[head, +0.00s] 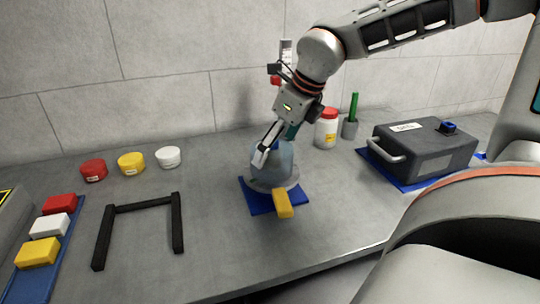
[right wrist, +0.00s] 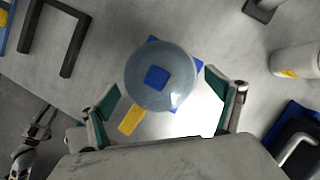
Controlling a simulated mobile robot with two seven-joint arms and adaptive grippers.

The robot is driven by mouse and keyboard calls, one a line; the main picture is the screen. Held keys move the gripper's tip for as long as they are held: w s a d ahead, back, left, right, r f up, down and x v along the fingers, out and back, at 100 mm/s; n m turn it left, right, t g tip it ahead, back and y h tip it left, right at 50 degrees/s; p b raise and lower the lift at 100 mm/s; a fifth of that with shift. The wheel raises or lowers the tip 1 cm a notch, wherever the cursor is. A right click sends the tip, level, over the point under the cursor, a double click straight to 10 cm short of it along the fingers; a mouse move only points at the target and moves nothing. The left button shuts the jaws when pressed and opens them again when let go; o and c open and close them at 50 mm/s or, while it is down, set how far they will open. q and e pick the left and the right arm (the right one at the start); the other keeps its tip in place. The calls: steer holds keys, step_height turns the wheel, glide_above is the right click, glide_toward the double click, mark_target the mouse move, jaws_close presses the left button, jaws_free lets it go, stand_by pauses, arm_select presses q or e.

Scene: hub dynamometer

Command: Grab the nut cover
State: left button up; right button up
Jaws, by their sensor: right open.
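A translucent bluish dome, which looks like the nut cover (head: 272,158), sits on a round grey base over a blue mat (head: 262,208). In the right wrist view the dome (right wrist: 160,102) has a blue square at its middle. A yellow block or handle (head: 284,204) sticks out at its front. My right gripper (head: 276,146) is open above the dome. In the right wrist view its fingertips (right wrist: 162,92) are on either side of the dome, with a visible gap on the right; contact is unclear. What seems to be my left gripper (right wrist: 38,126) shows small at lower left.
A black U-shaped frame (head: 143,206) lies left of the dome. Red (head: 93,170), yellow (head: 131,163) and white (head: 168,157) round containers stand behind it. A red-lidded bottle (head: 326,130) and a grey case (head: 425,150) stand right. The table front is clear.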

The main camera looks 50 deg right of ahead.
mark_target(275, 149)
steer(key=x, duration=0.3)
steer(key=shift+s+r, duration=0.1)
steer(key=c, duration=1.2)
steer(key=shift+r, duration=0.1)
